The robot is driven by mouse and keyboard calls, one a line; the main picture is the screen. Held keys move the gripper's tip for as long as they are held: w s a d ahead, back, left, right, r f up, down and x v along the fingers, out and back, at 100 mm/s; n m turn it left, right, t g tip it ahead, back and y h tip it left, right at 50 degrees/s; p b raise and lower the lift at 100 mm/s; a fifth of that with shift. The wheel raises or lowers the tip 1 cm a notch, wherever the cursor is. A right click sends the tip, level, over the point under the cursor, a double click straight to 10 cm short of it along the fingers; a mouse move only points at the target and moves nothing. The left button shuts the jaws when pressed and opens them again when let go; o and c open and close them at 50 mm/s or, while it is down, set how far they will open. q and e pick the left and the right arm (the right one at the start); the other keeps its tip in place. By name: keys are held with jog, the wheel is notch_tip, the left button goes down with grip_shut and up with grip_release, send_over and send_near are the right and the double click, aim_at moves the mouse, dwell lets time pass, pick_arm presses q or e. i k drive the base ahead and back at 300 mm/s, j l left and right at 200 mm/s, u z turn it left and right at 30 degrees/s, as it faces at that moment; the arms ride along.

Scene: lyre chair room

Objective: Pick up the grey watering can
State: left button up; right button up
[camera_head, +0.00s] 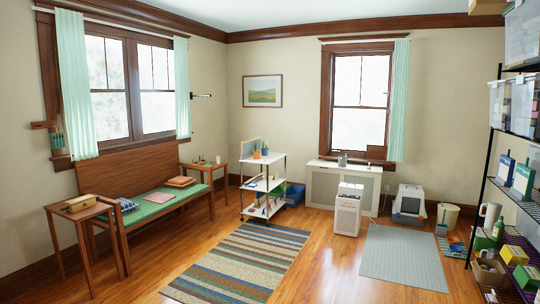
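A small grey object (342,160), perhaps the grey watering can, stands on top of the white radiator cover (325,185) below the far window. It is too small to make out a spout or handle for sure. A pale grey jug-like vessel (490,214) stands on the wire shelf rack (480,190) at the right; I cannot tell whether it is a watering can. Neither of my grippers is in view.
A white appliance (347,209) stands before the radiator cover. A white cart (263,186) and green-seated bench (155,205) are left. Striped rug (240,262) and grey mat (402,257) lie on open floor.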

aim_at(343, 160)
jog(key=i+l+z, duration=0.1)
jog(key=i+z, duration=0.3)
jog(key=i, duration=5.15)
jog(key=i+l+u, duration=0.1)
jog(key=i+u, duration=0.2)
jog(key=i, duration=0.2)
jog(key=i+l+u, duration=0.35)
jog(key=i, duration=0.15)
jog(key=i+l+u, duration=0.3)
jog(key=i, duration=0.2)
jog(key=i+z, duration=0.1)
jog(key=z, duration=1.25)
jog(key=k, duration=0.35)
